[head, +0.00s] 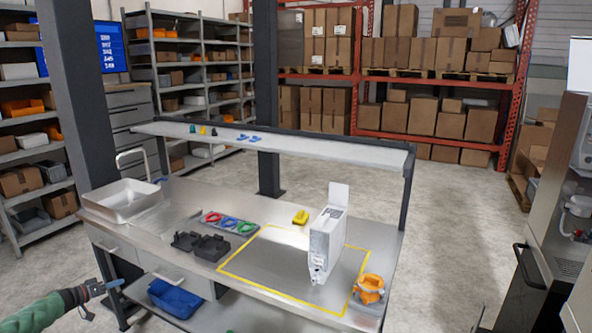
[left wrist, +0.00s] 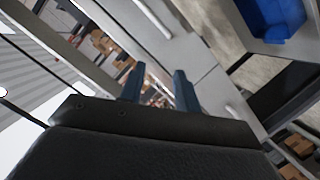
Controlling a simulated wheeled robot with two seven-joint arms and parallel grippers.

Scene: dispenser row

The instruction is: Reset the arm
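My left gripper (head: 107,287) is at the lower left of the head view, in front of the workbench's left drawers and apart from them. In the left wrist view its two blue-grey fingers (left wrist: 158,90) stand apart with nothing between them. My left arm comes in from the lower left corner with a green sleeve. My right gripper is not in the head view.
The workbench (head: 190,262) carries a metal tray (head: 122,200), black holders (head: 200,244), coloured rings (head: 229,223), a white dispenser box (head: 325,244) and an orange part (head: 369,288). A blue bin (head: 176,298) sits on the lower shelf.

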